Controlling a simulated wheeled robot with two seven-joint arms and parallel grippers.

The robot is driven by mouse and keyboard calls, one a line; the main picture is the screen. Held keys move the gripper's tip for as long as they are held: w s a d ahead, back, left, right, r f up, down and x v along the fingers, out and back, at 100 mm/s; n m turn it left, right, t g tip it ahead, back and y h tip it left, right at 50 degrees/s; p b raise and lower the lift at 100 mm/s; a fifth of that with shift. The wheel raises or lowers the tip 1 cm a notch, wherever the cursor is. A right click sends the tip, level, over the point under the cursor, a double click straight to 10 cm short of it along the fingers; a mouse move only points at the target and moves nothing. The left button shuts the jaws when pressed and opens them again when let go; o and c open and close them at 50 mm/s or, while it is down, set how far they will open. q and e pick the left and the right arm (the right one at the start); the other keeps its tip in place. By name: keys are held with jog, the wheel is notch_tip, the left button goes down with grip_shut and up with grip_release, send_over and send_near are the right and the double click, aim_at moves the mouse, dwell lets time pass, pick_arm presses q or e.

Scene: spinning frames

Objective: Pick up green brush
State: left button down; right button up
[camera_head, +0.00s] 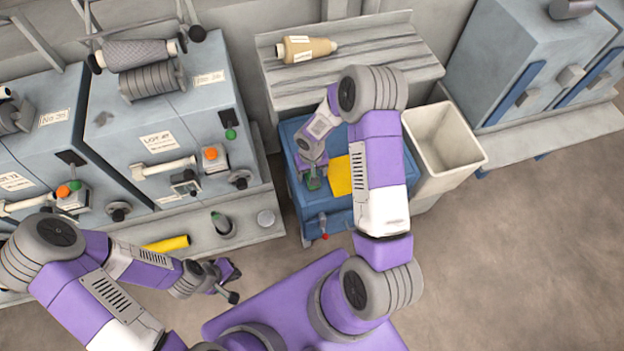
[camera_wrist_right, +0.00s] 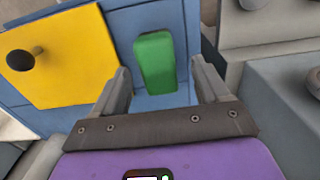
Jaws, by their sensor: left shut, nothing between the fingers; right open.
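The green brush (camera_wrist_right: 155,62) lies in the blue cart (camera_head: 335,218), beside a yellow piece. In the right wrist view it shows as a green block between and just beyond my fingertips. In the head view only a bit of green (camera_head: 313,183) shows under my right gripper (camera_head: 312,172). My right gripper is open over the brush, one finger on each side; I cannot tell whether they touch it. My left gripper (camera_head: 229,284) is shut and empty, away from the cart at the lower left.
The yellow piece (camera_wrist_right: 62,62) with a dark knob lies close beside the brush. A pale bin (camera_head: 446,145) stands right of the cart. Behind is a bench (camera_head: 385,62) with a tan bobbin (camera_head: 305,49). Grey-blue machines (camera_head: 165,110) stand left. The floor at right is clear.

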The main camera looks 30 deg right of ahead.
notch_tip(320, 180, down, 3)
jog(key=shift+d+f+b, duration=0.15)
jog(key=shift+f+b, duration=0.05)
jog(key=shift+b, duration=0.15)
jog(key=shift+r, duration=0.1)
jog(key=c, duration=1.1)
jog(key=shift+o, duration=0.2)
notch_tip(320, 180, up, 10)
jog(key=p, duration=0.3)
